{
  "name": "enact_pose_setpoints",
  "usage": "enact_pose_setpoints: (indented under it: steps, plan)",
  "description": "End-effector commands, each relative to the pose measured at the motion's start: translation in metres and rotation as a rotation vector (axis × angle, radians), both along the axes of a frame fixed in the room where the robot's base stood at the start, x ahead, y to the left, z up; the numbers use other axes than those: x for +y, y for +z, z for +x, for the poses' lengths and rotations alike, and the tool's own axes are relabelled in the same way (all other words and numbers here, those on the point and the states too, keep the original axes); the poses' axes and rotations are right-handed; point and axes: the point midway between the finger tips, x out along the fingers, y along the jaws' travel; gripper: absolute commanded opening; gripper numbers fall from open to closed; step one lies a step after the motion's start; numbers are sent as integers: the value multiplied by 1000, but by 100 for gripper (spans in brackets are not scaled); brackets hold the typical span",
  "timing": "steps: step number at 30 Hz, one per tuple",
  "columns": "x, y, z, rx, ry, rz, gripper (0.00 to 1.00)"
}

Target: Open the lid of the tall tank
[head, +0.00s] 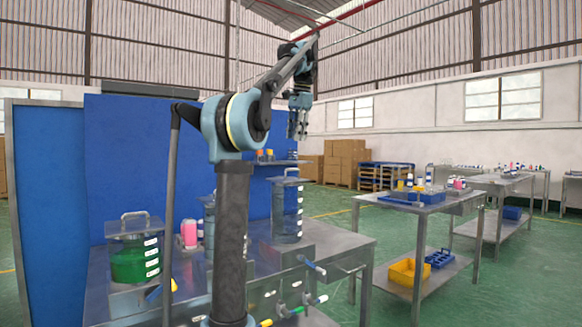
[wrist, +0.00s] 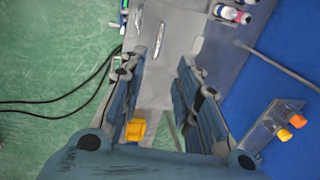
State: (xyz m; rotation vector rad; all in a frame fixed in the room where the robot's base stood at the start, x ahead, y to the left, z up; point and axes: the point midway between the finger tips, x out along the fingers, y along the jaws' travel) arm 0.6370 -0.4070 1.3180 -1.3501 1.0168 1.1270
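The tall tank (head: 287,212) is a clear, bluish upright cylinder with white labels, standing on a metal block on the workbench. Its lid (head: 288,180) is flat with a raised handle and sits on top, closed. My gripper (head: 298,130) hangs fingers-down, higher than the lid in the head view, apart from it. In the wrist view, my gripper (wrist: 158,68) has its fingers spread with nothing held between them. Thin metal handle-like shapes show past the fingertips there; I cannot tell which lids they belong to.
A shorter tank with green liquid (head: 135,262) stands at the bench's left. Another tank is partly hidden behind my arm column. Pink-and-white bottles (wrist: 232,14) stand on the bench. Orange-capped items (wrist: 290,128) sit on a shelf by the blue panel (head: 135,160). Valve handles protrude at the bench front.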

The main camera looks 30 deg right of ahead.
Motion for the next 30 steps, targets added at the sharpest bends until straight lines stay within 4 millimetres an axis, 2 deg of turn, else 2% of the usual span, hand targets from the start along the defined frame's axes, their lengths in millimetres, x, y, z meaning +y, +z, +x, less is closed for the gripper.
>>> enact_pose_setpoints:
  steps: [19, 24, 30]
  plan:
    - [3, -94, 18, 0, 1, 0, 30]
    - [2, -111, 22, 0, 1, 0, 30]
    - [2, -119, 23, 0, 1, 0, 30]
